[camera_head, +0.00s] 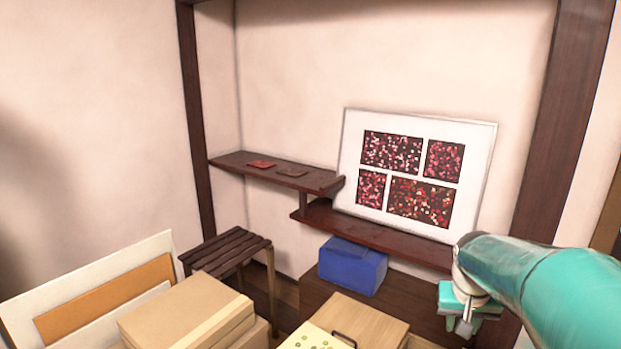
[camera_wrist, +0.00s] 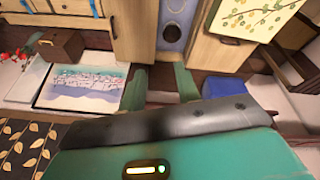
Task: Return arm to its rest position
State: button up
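My arm (camera_head: 560,285), teal with a pale joint, reaches in from the right edge of the head view. My gripper (camera_head: 464,322) hangs at its end, at the lower right. In the wrist view two green fingers of my gripper (camera_wrist: 162,80) stand apart, with a clear gap between them. Nothing shows held between them. The gripper is in the air, and no contact with furniture is visible. The rest of my arm is out of view.
A blue box (camera_head: 352,267) sits on a low dark wooden unit left of the gripper. A framed picture (camera_head: 477,168) leans on the wall shelf. Cardboard boxes (camera_head: 185,310), a slatted stool (camera_head: 228,247) and leaning panels (camera_head: 20,308) stand left. A patterned cloth (camera_wrist: 25,145) shows in the wrist view.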

jog(key=s+a+r+n+t+y, duration=0.1)
jog(key=s+a+r, duration=0.1)
jog(key=s+a, duration=0.6)
jog(key=s+a+r+n+t+y, duration=0.1)
jog(key=s+a+r+n+t, duration=0.1)
jog(key=s+a, duration=0.6)
jog(key=s, duration=0.2)
jog(key=shift+s+r+n, duration=0.3)
jog(key=shift+r, duration=0.1)
jog(key=shift+d, duration=0.15)
